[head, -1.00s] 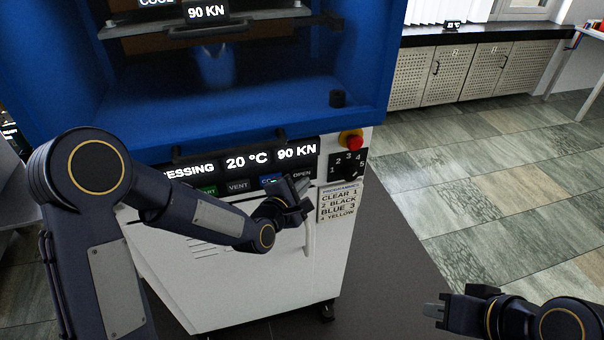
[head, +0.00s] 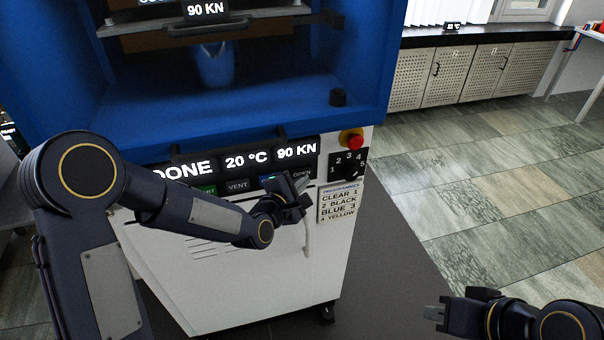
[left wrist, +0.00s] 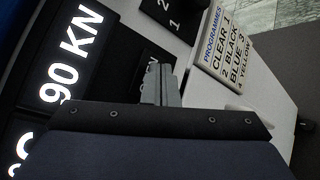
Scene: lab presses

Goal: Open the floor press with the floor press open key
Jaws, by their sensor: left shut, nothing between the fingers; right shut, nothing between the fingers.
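The floor press (head: 345,225) is a white cabinet with a blue upper frame. Its display (head: 246,160) reads DONE, 20 °C and 90 KN. The open key (head: 302,174) is the rightmost in the dark row under the display, partly hidden by my left gripper (head: 301,184). In the left wrist view, the shut fingers (left wrist: 166,86) are over or just in front of the dark open key (left wrist: 151,62); I cannot tell whether they touch. My right gripper (head: 435,312) is shut and empty, low at the right, away from the press.
A red stop button (head: 352,141) and a dark programme dial (head: 347,165) sit right of the display. A programme label (head: 340,203) is below them. A pale handle (head: 308,238) hangs below my left gripper. The tiled floor at the right is clear.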

